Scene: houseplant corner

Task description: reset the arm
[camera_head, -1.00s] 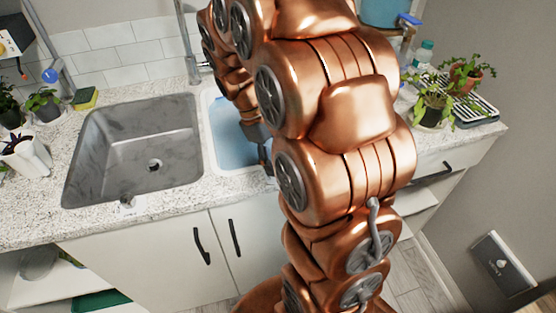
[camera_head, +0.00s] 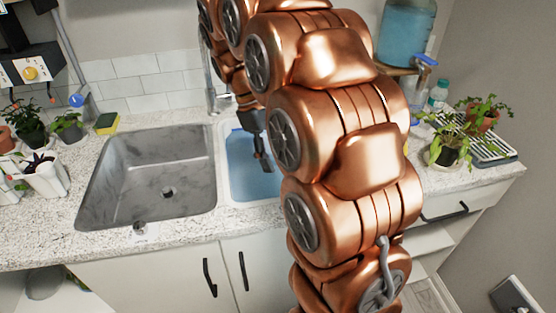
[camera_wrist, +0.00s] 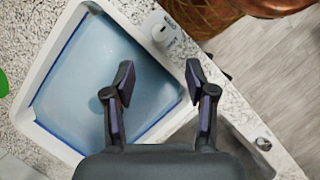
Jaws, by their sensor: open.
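My copper arm fills the middle of the head view, and my gripper (camera_head: 262,152) hangs behind it over the blue-bottomed basin (camera_head: 240,190). Part of the gripper is hidden by the arm. In the wrist view my gripper (camera_wrist: 158,82) has its two dark fingers well apart, with nothing between them. Below the fingers in that view lie the basin (camera_wrist: 40,75), holding blue water or a blue base, and the speckled counter (camera_wrist: 135,12).
A grey sink (camera_head: 150,165) is left of the basin. Potted plants (camera_head: 28,130) stand at the far left, and a drying rack (camera_head: 492,148) with more plants is at the right. A yellow-green sponge (camera_head: 107,122) lies behind the sink. A large blue bottle (camera_head: 405,35) stands at the back right.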

